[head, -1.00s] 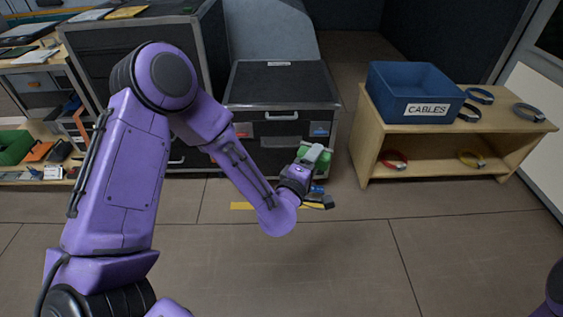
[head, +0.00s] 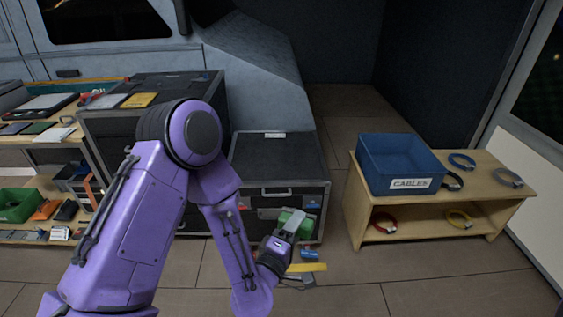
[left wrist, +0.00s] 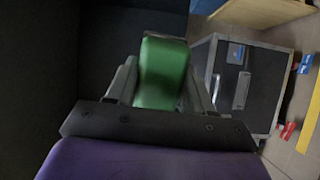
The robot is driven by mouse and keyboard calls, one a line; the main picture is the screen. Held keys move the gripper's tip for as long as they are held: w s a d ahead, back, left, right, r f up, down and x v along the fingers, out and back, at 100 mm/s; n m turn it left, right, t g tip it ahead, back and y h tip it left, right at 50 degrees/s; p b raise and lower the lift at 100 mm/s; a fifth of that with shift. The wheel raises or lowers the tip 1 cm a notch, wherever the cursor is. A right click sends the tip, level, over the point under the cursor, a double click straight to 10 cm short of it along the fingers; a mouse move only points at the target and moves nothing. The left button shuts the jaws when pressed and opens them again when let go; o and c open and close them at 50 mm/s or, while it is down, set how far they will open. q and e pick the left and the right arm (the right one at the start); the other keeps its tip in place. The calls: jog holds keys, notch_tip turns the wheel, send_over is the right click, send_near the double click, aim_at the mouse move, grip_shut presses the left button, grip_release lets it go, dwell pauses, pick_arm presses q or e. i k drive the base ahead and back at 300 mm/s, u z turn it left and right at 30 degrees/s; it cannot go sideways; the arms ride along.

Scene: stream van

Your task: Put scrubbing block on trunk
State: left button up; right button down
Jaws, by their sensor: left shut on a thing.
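The scrubbing block (head: 306,228) is green and sits between the fingers of my left gripper (head: 292,220), which is shut on it. In the left wrist view the green block (left wrist: 162,72) stands upright between the two grey fingers. The trunk (head: 282,158) is a black case with metal edges, a front handle and a small pale label on its flat, otherwise bare lid. In the head view my left gripper and the block overlap the trunk's lower front, below lid level. The trunk also shows in the left wrist view (left wrist: 262,84). My right gripper is out of view.
A larger black case (head: 150,88) with flat items on top stands left of the trunk. A wooden shelf (head: 470,205) with a blue CABLES bin (head: 400,165) and several cable loops stands right. A yellow strip (head: 306,267) lies on the floor. Floor between trunk and shelf is clear.

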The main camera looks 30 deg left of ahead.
aim_at(276, 161)
jog(key=u, duration=0.35)
jog(key=i, duration=2)
jog(key=u, duration=0.2)
